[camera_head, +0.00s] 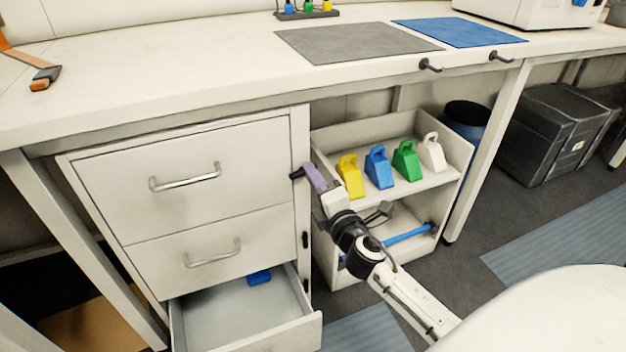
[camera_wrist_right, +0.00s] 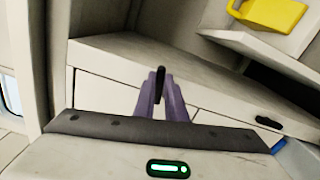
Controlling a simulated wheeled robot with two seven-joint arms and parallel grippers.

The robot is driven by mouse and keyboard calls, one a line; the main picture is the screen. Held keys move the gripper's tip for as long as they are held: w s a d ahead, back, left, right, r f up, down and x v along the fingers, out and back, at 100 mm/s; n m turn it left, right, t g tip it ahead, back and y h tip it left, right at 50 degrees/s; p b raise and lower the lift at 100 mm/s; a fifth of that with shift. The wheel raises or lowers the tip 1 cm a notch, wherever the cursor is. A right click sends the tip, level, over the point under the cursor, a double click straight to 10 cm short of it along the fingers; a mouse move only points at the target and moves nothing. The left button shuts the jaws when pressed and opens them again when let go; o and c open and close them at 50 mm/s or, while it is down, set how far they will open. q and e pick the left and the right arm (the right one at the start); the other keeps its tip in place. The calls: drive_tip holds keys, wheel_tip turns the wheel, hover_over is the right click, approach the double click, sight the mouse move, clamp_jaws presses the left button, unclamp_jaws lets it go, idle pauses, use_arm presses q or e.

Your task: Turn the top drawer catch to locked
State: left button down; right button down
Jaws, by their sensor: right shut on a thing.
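The top drawer catch (camera_head: 296,174) is a small black lever on the right post of the white drawer cabinet, beside the shut top drawer (camera_head: 200,175). It points left, crosswise to the post. My right gripper (camera_head: 313,178) has purple fingers and is at this catch. In the right wrist view, the purple fingers (camera_wrist_right: 161,98) are shut on the black catch (camera_wrist_right: 160,82), which stands up between them. The fingers hide part of it. The middle catch (camera_head: 305,240) lies along the post and shows in the wrist view (camera_wrist_right: 268,122). My left gripper is not in view.
The bottom drawer (camera_head: 235,318) is pulled out, with a blue object (camera_head: 259,277) inside. The second drawer (camera_head: 210,250) is shut. A shelf unit (camera_head: 455,155) with yellow, blue, green and white holders stands right of the cabinet. The bench top (camera_head: 180,65) overhangs above.

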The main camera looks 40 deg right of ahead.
drive_tip(key=shift+f+m, duration=0.2)
drive_tip(key=shift+m, duration=1)
drive_tip(key=c, duration=1.8)
unclamp_jaws()
drive_tip(key=shift+s, duration=0.1)
